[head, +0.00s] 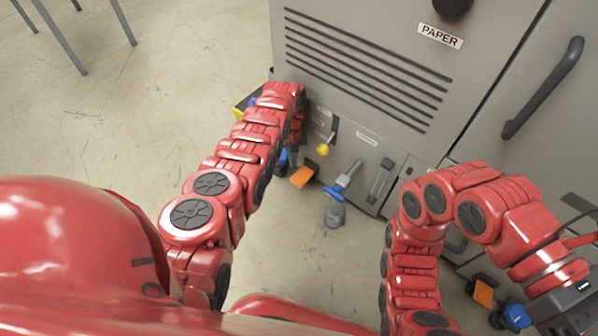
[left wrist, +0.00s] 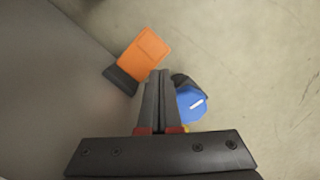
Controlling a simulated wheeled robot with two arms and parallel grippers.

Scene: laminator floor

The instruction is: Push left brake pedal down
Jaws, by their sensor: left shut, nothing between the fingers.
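The left brake pedal is an orange plate (head: 303,176) low at the machine's front, near its left end. In the left wrist view it is the orange pad (left wrist: 143,54) on a dark bracket, just beyond my fingertips. My left gripper (left wrist: 159,74) is shut and empty, with its fingers pointing toward the pedal's edge. Whether the tips touch it I cannot tell. In the head view my left arm reaches down beside the machine and mostly hides this gripper. My right arm bends at the lower right, and its fingers are out of frame.
A blue caster part (left wrist: 191,102) sits right beside my left fingers. The grey machine (head: 365,60) stands close in front, with a yellow-knobbed lever (head: 323,149) and a blue-and-grey tool (head: 336,203) near it. Another orange pedal (head: 483,293) is at lower right.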

